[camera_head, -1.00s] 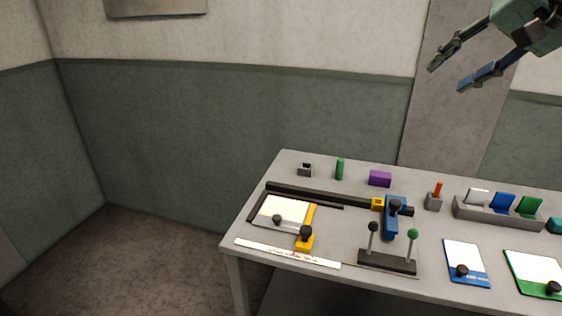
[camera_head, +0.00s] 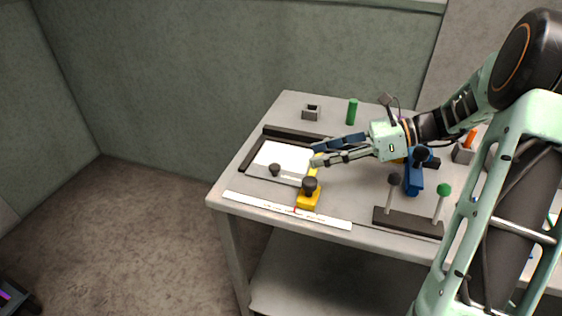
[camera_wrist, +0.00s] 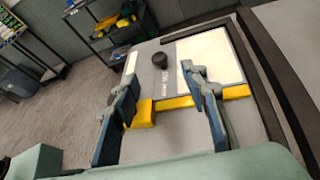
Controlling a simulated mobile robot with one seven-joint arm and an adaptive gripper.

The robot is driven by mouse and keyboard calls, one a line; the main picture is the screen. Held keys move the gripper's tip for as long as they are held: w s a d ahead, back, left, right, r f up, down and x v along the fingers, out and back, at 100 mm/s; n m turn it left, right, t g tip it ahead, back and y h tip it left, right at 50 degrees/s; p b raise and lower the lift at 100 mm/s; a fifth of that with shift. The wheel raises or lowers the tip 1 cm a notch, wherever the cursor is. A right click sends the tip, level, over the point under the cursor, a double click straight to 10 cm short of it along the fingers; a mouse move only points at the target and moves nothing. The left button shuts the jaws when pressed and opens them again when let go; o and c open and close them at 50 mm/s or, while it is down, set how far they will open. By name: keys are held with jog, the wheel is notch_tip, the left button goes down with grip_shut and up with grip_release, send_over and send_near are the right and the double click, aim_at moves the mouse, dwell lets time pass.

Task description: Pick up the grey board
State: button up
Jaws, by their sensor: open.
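The grey board (camera_head: 282,157) lies flat on the table in a dark corner frame. It has a large white face, a grey strip along its front and a black knob (camera_head: 274,169) on that strip. The board (camera_wrist: 210,55) and its knob (camera_wrist: 160,61) also show in the wrist view. My gripper (camera_head: 314,152) is open and empty, just right of the board. In the wrist view, the knob appears beyond and between the fingertips (camera_wrist: 160,82), apart from them.
A yellow stop (camera_head: 308,198) with a black knob stands along the board's right side. A white ruler strip (camera_head: 285,210) lies in front. A blue clamp (camera_head: 413,183) and a dark base with two knobbed posts (camera_head: 408,222) stand to the right. A green cylinder (camera_head: 352,112) stands behind.

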aim_at(278, 166)
jog(key=x, duration=0.5)
jog(key=shift+a+f+b, duration=0.1)
jog(key=shift+a+b, duration=0.15)
jog(key=shift+b, duration=0.15)
jog(key=b+x, duration=0.1)
jog(key=x, duration=0.4)
jog(key=shift+s+f, duration=0.1)
jog(key=shift+f, duration=0.15)
jog(key=shift+r, duration=0.1)
grip_shut()
